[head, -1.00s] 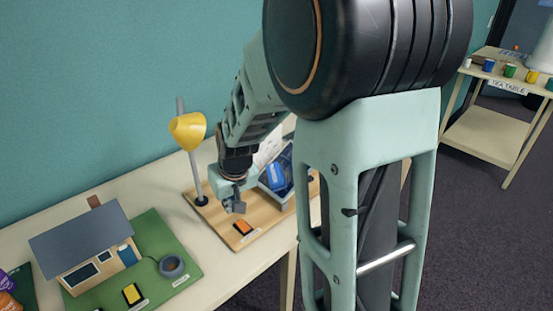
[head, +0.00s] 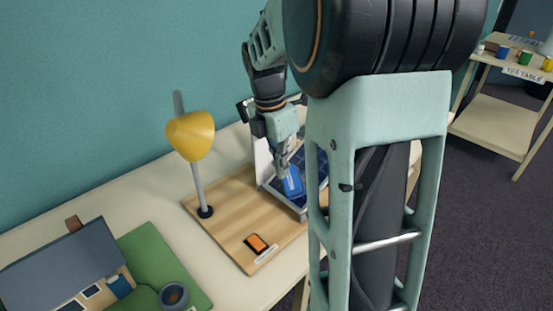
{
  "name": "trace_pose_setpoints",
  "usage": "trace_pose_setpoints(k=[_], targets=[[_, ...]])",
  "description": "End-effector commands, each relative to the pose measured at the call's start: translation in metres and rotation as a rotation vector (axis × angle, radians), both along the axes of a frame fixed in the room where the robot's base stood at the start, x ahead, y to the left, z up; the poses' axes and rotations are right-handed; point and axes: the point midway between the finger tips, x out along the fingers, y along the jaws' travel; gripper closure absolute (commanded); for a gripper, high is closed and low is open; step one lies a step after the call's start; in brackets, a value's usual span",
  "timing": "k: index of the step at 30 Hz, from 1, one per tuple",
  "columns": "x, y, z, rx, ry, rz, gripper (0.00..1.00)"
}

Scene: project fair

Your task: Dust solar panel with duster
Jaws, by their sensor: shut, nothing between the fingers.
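The solar panel (head: 313,161) is a dark blue, grid-marked tilted sheet in a pale frame on the wooden board. A bright blue object (head: 292,184), perhaps the duster, lies on the panel's near left part. My gripper (head: 283,168) points down right above the blue object, with its fingers shut and empty. I cannot tell whether the fingertips touch it. My arm hides the right part of the panel.
A yellow lamp (head: 191,135) on a grey pole stands left of the panel. An orange-and-black block (head: 256,244) lies at the board's front. A model house (head: 70,262) on a green base is at the lower left. A tea table (head: 493,124) stands far right.

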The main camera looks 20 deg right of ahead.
Motion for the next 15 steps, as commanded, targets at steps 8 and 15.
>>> trace_pose_setpoints(k=[8, 15], targets=[[-0.006, -0.008, 0.002, -0.036, -0.009, 0.131, 1.0], [-0.004, -0.014, -0.015, -0.034, -0.009, 0.128, 1.0]])
